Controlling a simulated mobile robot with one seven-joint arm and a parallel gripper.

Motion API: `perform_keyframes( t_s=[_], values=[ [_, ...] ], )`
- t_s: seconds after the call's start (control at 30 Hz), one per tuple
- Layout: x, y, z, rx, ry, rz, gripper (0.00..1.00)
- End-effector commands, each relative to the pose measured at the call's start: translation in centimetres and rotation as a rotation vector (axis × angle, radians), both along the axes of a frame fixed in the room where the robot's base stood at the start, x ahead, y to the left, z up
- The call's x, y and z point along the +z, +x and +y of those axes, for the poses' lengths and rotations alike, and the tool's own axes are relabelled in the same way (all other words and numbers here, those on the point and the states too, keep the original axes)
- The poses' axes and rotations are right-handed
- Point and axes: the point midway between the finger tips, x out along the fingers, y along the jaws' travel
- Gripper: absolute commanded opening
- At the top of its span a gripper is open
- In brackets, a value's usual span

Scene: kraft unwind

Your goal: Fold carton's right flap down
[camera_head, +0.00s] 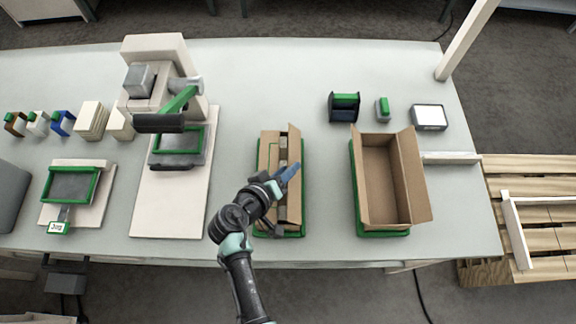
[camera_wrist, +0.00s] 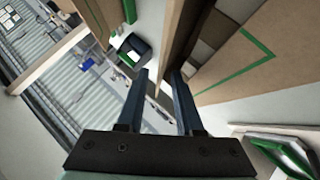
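The brown carton (camera_head: 267,152) under my gripper stands in a green-edged holder on the table. Its left flap lies down flat, and its right flap (camera_head: 294,160) stands up along the right side. Between the flaps shows a narrow strip of grey-brown contents. In the wrist view, the flat panel with a green line (camera_wrist: 235,65) is at right, beside the upright flap (camera_wrist: 183,40). My gripper (camera_head: 292,170) is over the carton at the upright flap. In the wrist view its two blue fingers (camera_wrist: 159,74) are apart; I cannot tell whether they touch the flap.
A second, open empty carton (camera_head: 380,180) stands to the right in a green holder. A press-like machine (camera_head: 160,85) is at left. Small green-and-dark items (camera_head: 344,106) and a white-screened device (camera_head: 429,117) are at the back right. Table between the cartons is clear.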

Motion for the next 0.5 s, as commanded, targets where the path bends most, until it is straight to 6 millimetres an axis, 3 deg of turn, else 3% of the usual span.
perform_keyframes(
  t_s=[0.43, 0.5],
  values=[
    [-0.45, 0.58, -0.37, 0.000, 0.001, 0.000, 0.35],
    [-0.45, 0.58, -0.37, 0.000, 0.001, 0.000, 0.22]
  ],
)
